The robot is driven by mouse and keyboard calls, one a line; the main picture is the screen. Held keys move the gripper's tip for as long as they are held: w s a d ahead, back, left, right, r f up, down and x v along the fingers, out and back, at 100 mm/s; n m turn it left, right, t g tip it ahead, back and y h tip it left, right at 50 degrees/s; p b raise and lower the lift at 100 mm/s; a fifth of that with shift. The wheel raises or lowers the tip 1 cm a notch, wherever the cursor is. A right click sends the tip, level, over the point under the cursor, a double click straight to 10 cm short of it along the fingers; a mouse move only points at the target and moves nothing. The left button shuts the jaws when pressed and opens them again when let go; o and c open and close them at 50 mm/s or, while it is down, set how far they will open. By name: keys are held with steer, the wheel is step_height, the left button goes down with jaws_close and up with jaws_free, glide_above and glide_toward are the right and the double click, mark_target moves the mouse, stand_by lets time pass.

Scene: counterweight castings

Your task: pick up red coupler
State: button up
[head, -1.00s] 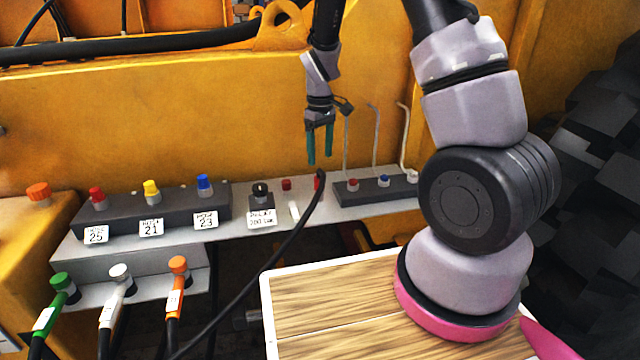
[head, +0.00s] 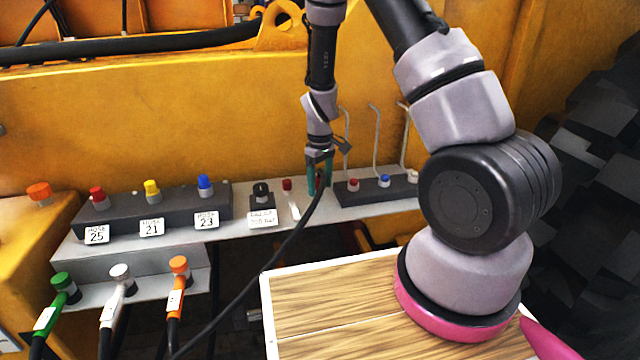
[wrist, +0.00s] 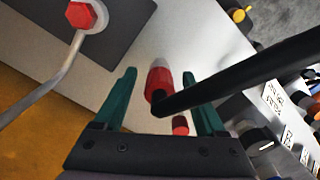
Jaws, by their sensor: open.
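The red coupler (wrist: 158,80) stands on the grey shelf at the end of a black hose (wrist: 240,80). My gripper (wrist: 159,76) is open, with one green finger on each side of the coupler. Gaps show between the fingers and the coupler in the wrist view. In the head view my gripper (head: 319,178) is low over the shelf at the hose's upper end, and the fingers mostly hide the coupler there.
A small red-capped fitting (head: 287,185) stands just left of my gripper. A dark block (head: 375,190) with red, blue and white knobs and upright bent rods is to the right. A labelled block (head: 150,210) is at left. The hose (head: 290,245) runs down to the front.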

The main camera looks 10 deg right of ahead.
jaws_close()
step_height(320, 180, up, 10)
steer(key=shift+r, duration=0.1)
stand_by(0.5)
